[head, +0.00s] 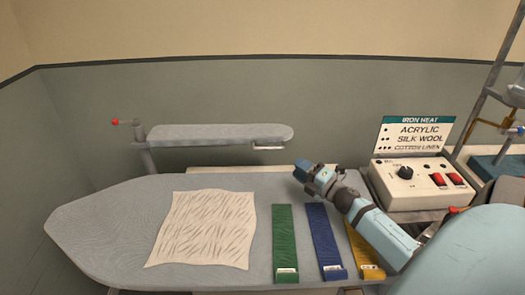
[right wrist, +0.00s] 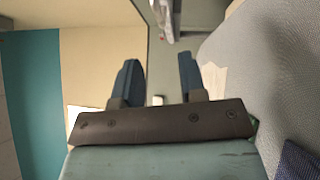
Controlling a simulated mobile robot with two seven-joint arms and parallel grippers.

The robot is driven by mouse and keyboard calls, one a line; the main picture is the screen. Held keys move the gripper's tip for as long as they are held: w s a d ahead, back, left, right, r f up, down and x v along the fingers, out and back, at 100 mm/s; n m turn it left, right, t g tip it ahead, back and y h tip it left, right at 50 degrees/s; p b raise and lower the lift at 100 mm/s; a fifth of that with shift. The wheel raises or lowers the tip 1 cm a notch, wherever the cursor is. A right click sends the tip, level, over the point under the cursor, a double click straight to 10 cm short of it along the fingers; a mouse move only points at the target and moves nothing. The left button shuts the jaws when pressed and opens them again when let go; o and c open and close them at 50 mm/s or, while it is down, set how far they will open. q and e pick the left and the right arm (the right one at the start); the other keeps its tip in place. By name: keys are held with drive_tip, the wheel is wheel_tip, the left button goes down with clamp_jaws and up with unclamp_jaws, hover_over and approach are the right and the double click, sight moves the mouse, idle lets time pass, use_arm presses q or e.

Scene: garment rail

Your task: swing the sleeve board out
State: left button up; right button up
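The grey padded sleeve board (head: 220,133) is held level above the back of the ironing board, on a grey post (head: 145,155) at its left end. A red knob (head: 115,122) sticks out left of the post. A small pale handle (head: 268,148) shows under the sleeve board's right end. My right gripper (head: 301,170) is right of and below that end, apart from it in the picture. In the right wrist view its two fingers (right wrist: 160,80) are spread, with nothing seen held between them. My left gripper is not in view.
The ironing board (head: 110,225) carries a wrinkled cloth (head: 205,230) and green (head: 285,240), blue (head: 325,240) and yellow (head: 362,250) strips. A control box (head: 405,190) with a heat sign (head: 415,132) stands right of my arm. Space above the cloth is clear.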

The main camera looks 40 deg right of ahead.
sight(271, 149)
drive_tip(key=w, duration=0.4)
drive_tip(key=w+r+p, duration=0.1)
drive_tip(key=w, duration=0.3)
drive_tip(key=w+a+p, duration=0.1)
drive_tip(key=w, duration=0.2)
drive_tip(key=shift+w+r, duration=0.4)
drive_tip(key=shift+w+a, duration=0.15)
drive_tip(key=shift+w, duration=0.3)
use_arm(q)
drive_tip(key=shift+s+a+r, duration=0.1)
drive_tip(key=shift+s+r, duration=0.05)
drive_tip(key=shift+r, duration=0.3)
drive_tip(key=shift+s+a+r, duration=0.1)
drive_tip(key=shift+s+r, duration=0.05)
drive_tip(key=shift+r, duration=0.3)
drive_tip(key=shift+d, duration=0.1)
use_arm(e)
clamp_jaws()
